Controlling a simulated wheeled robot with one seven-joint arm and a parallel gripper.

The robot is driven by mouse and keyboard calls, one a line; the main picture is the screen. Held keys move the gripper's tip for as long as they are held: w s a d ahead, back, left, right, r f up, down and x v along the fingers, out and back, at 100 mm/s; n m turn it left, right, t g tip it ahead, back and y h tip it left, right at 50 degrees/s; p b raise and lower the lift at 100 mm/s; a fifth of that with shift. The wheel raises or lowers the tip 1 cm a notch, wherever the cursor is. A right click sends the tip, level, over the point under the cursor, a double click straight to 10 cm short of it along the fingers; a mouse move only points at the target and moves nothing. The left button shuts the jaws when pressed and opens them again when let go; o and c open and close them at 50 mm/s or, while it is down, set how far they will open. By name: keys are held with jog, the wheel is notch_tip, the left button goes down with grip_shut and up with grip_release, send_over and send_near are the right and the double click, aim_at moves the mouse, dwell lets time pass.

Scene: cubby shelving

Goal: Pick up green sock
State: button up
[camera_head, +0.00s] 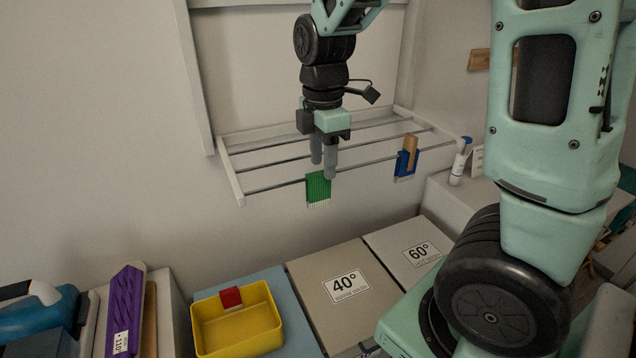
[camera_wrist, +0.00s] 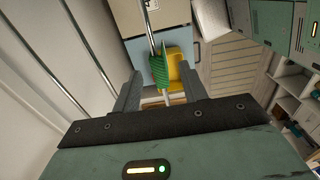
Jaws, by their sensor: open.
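The green sock (camera_head: 318,187) hangs over the front rail of the wall drying rack, with its pale end pointing down. My gripper (camera_head: 323,172) is above it, pointing down, with its fingertips close to the sock's top edge. In the wrist view the green sock (camera_wrist: 159,72) is on the rail ahead, between the lines of the two open fingers (camera_wrist: 162,90). The fingers look empty. I cannot tell whether either fingertip touches the sock.
The drying rack (camera_head: 237,188) has several rails. A blue and tan item (camera_head: 405,163) hangs to the right on the front rail. A white bottle (camera_head: 458,166) stands at right.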

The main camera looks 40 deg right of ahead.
aim_at(318, 178)
jog(key=shift+w+a+f+p, duration=0.15)
jog(key=shift+f+p, duration=0.35)
jog(key=shift+f, duration=1.25)
jog(key=shift+w+a+f+p, duration=0.15)
jog(key=shift+f+p, duration=0.3)
jog(key=shift+f, duration=1.3)
jog(key=shift+s, duration=0.1)
grip_shut()
